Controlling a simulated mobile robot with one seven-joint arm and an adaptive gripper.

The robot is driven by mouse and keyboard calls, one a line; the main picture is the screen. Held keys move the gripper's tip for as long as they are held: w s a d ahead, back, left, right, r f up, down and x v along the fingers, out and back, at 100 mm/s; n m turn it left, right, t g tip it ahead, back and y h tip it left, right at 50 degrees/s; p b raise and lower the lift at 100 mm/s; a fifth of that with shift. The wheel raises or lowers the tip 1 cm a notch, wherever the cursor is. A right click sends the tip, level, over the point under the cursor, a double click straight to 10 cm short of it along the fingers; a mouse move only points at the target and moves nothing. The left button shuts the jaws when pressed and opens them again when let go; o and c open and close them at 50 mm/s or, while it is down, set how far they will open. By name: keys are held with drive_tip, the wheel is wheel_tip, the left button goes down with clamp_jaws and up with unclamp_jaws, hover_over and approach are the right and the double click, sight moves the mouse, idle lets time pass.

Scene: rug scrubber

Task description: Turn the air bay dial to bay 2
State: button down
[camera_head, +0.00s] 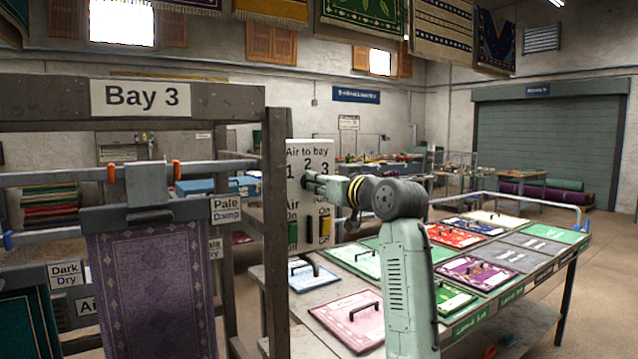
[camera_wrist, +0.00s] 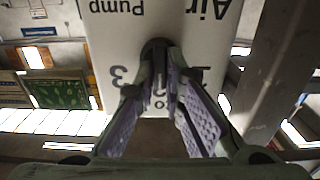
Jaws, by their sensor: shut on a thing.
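A white panel (camera_head: 309,153) reads "Air to bay" with 1, 2 and 3 under it, and it stands on the right post of the rack in the head view. My gripper (camera_head: 308,182) reaches it from the right, just below the numbers. In the wrist view the panel (camera_wrist: 100,35) appears upside down. My gripper (camera_wrist: 170,72) has its purple-padded fingers closed on the dark dial (camera_wrist: 154,46) there. The fingers hide most of the dial, so I cannot tell which number it points to. The arm hides the dial in the head view.
A green switch (camera_head: 292,234) and a yellow one (camera_head: 325,226) sit below on the panel. The Bay 3 rack (camera_head: 60,100) with a hanging purple rug (camera_head: 155,280) stands at left. A table with several handled coloured panels (camera_head: 350,318) lies to the right.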

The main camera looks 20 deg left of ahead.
idle(0.4)
drive_tip(key=c, duration=1.7)
unclamp_jaws()
drive_tip(key=v, duration=1.2)
